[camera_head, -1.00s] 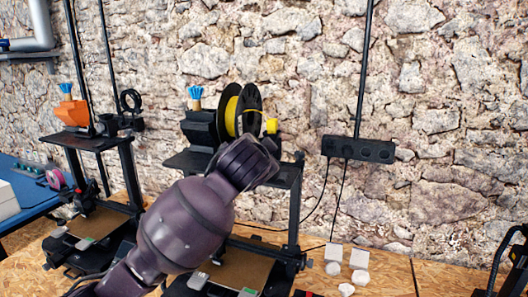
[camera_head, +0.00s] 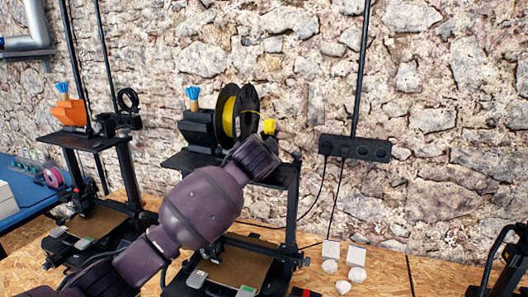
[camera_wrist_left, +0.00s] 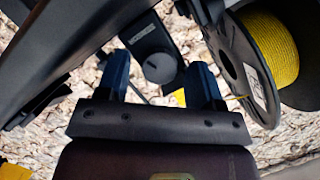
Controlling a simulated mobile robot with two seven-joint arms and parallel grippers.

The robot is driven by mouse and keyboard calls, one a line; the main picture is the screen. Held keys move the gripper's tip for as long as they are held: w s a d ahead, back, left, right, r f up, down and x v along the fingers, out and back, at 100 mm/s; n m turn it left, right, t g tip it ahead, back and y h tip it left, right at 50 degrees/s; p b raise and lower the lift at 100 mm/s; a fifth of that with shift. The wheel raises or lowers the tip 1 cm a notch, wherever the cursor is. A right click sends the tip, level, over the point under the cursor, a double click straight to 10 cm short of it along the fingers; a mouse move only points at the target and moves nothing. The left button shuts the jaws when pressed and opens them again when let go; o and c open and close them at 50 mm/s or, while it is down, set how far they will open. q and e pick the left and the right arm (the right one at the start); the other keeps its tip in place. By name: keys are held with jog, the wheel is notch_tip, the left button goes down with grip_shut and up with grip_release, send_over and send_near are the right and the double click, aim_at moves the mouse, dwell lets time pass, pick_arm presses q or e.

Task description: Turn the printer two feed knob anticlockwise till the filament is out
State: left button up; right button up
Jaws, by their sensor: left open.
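The printer with the black spool of yellow filament (camera_head: 229,118) stands mid-picture in the head view. A dark round feed knob (camera_wrist_left: 160,68) shows in the left wrist view below a black bracket with a pale label. My left gripper (camera_wrist_left: 160,82) is open, with one blue finger on each side of the knob in that picture. I cannot tell whether the fingers touch it. In the head view my left wrist covers the knob and gripper tips. The spool (camera_wrist_left: 262,60) fills the right side of the wrist view, with a thin yellow strand near its rim. My right gripper is not in view.
A similar printer with an orange part (camera_head: 69,112) stands to the left. A black socket strip (camera_head: 355,148) is on the stone wall. Several small white blocks (camera_head: 356,256) lie on the wooden bench to the right.

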pick_arm(q)
jog(key=c, duration=0.9)
jog(key=n+h, duration=0.1)
jog(key=n, duration=0.2)
jog(key=shift+g+h, duration=0.3)
jog(key=shift+g, duration=0.1)
jog(key=n+h, duration=0.1)
jog(key=n, duration=0.2)
jog(key=shift+a+g+h, duration=0.15)
jog(key=shift+g+h, duration=0.25)
jog(key=n+h, duration=0.1)
jog(key=n, duration=0.2)
jog(key=shift+a+h, duration=0.1)
jog(key=shift+h, duration=0.3)
jog(key=shift+w+a+f+n+h, duration=0.1)
jog(key=shift+n+h, duration=0.8)
jog(key=shift+n, duration=0.8)
